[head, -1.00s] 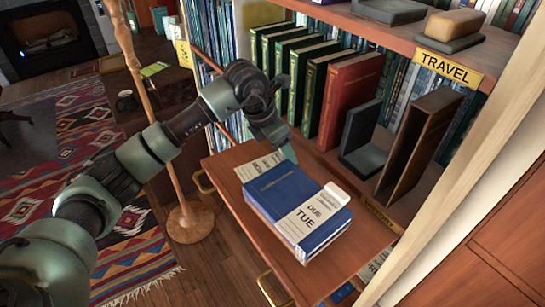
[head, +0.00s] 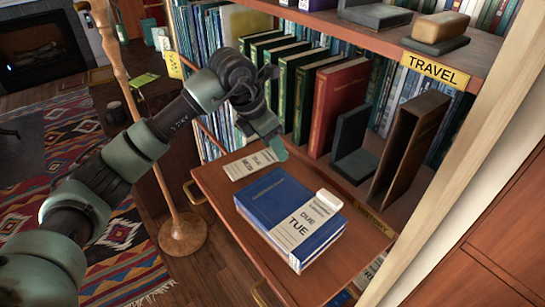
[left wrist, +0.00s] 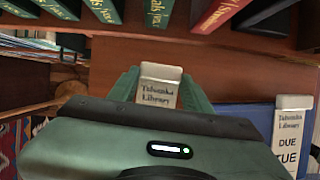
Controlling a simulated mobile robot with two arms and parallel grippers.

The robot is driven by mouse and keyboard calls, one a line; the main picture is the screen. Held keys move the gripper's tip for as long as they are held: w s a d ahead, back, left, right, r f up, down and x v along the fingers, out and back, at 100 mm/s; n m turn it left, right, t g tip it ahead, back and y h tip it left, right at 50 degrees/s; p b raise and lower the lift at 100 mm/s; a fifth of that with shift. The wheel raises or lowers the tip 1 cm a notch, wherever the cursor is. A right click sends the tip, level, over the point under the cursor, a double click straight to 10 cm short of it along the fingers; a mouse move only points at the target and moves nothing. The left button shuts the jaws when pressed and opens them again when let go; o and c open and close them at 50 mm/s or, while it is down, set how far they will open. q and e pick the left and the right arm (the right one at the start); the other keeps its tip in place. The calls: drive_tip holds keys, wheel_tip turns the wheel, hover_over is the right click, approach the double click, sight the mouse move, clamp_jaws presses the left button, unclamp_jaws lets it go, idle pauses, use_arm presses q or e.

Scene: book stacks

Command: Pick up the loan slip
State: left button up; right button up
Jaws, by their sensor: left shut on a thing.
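The loan slip (head: 250,164) is a pale printed strip on the wooden pull-out shelf, behind a blue book (head: 262,196). My left gripper (head: 276,150) is at the slip's far right end, pointing down. In the left wrist view the slip's raised end (left wrist: 160,84), printed with a library name, stands between my two green fingers, which are shut on it. I cannot tell whether the slip touches the shelf. A second slip (head: 301,226), marked DUE TUE, lies over the blue book. My right gripper is not in view.
Green books (head: 293,90), a red book (head: 336,106), a dark bookend (head: 353,150) and a brown upright holder (head: 412,145) stand behind the pull-out shelf (head: 350,255). An upper shelf with a TRAVEL label (head: 436,71) overhangs. A wooden pole stand (head: 183,233) is at the left.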

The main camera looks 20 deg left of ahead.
use_arm(q)
wheel_tip(320, 180, up, 16)
drive_tip(key=b, duration=0.2)
drive_tip(key=shift+r, duration=0.15)
